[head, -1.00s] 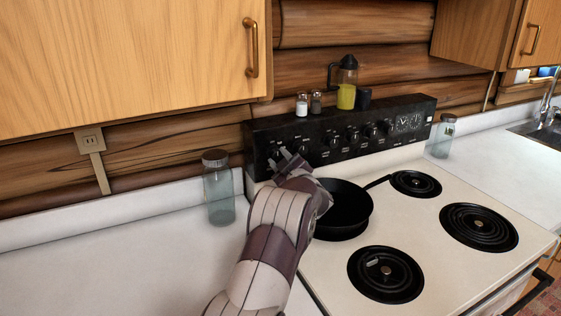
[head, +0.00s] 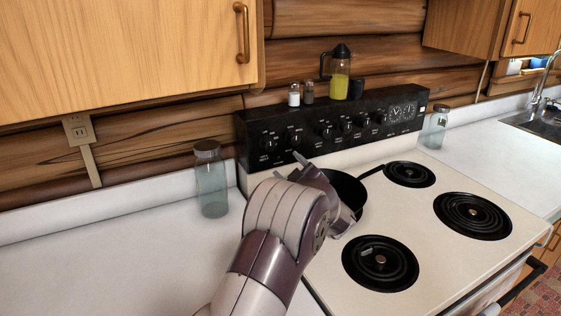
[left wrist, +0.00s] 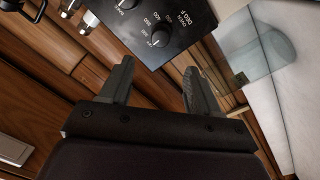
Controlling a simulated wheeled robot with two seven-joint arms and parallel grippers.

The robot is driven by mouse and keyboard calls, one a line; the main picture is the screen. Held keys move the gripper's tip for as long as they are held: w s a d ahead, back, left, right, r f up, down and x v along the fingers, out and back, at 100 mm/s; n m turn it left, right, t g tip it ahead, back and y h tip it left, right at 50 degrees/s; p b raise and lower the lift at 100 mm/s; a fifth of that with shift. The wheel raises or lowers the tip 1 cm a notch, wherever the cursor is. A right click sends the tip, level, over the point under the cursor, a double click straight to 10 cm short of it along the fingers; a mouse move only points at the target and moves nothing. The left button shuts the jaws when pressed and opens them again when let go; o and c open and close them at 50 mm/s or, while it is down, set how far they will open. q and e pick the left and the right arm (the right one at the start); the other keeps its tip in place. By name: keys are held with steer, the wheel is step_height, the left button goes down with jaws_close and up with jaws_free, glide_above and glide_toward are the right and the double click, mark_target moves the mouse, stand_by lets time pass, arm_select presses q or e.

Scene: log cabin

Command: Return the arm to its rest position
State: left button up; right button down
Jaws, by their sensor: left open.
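My left arm comes in from the bottom of the head view. Its gripper (head: 293,166) is in front of the stove's control panel, above the black pan's left side, partly hidden by my own wrist. In the left wrist view the two fingers (left wrist: 158,85) stand apart with nothing between them. The black pan (head: 347,190) sits on the rear left of the stove, and my arm hides part of it. At the bottom right of the head view a small pale shape shows that may be part of my right arm; no right gripper is seen.
The white stove (head: 320,262) has bare coil burners (head: 380,263). A glass jar (head: 211,180) stands left of my arm on the counter; another jar (head: 435,127) stands right. Shakers (head: 294,95) and a yellow-filled bottle (head: 340,75) top the panel.

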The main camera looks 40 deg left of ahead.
arm_select(q)
steer(key=shift+v, duration=0.85)
